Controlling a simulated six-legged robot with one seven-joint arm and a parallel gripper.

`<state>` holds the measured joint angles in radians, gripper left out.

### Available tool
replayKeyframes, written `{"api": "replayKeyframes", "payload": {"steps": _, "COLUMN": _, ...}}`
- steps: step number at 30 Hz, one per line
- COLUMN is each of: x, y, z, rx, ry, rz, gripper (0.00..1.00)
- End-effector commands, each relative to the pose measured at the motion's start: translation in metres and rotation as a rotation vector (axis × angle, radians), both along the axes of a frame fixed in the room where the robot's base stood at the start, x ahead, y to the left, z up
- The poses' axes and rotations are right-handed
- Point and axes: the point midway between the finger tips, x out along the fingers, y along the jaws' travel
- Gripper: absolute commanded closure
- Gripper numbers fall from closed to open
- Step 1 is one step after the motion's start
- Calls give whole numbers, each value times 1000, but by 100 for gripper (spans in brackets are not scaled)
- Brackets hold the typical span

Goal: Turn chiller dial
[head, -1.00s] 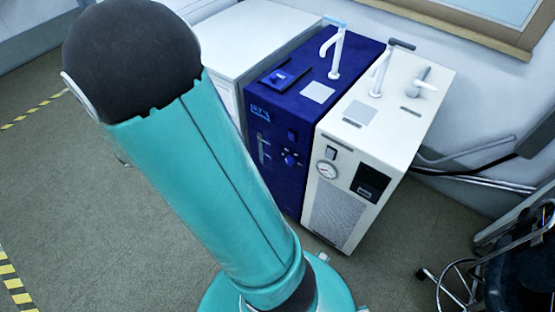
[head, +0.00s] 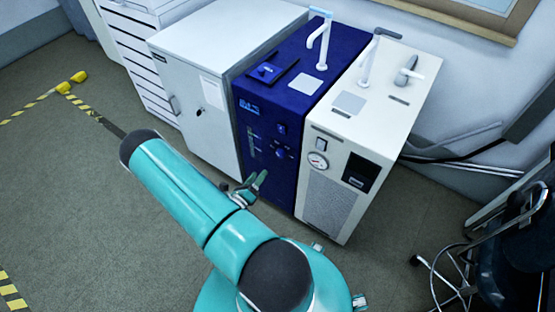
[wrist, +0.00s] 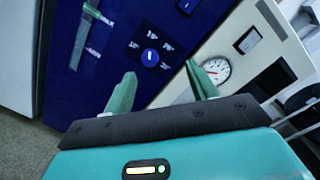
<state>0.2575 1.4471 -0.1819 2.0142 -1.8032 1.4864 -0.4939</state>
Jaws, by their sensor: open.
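The blue chiller (head: 270,105) stands between a white cabinet and a white unit. Its dial (head: 281,153) is a small round knob low on the front panel. In the wrist view the dial (wrist: 150,57) has a light pointer mark, with printed numbers around it. My gripper (wrist: 162,76) is open and empty, its two green fingers apart and aimed toward the panel. The dial shows beyond the gap between the fingertips, and they appear apart from it. In the head view my gripper (head: 259,182) is in front of the blue chiller, lower left of the dial.
The white unit (head: 335,185) with a round gauge (head: 318,161) stands close on the right. The white cabinet (head: 207,125) adjoins on the left. A stool (head: 460,262) is at the lower right. Open floor (head: 70,190) lies to the left.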

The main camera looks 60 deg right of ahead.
Motion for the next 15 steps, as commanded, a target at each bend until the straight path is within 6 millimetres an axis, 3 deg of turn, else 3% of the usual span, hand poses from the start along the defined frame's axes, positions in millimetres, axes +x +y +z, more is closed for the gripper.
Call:
{"api": "replayKeyframes", "payload": {"steps": 3, "x": -16, "y": 1, "z": -30, "rx": 19, "ry": 97, "rz": 66, "gripper": 42}}
{"api": "replayKeyframes", "payload": {"steps": 6, "x": -22, "y": 1, "z": -42, "rx": 26, "ry": 136, "rz": 98, "gripper": 42}}
{"api": "replayKeyframes", "payload": {"steps": 11, "x": -23, "y": -7, "z": -45, "rx": 29, "ry": 147, "rz": 106, "gripper": 42}}
{"api": "replayKeyframes", "payload": {"steps": 15, "x": -23, "y": -28, "z": -44, "rx": 28, "ry": 146, "rz": 104, "gripper": 42}}
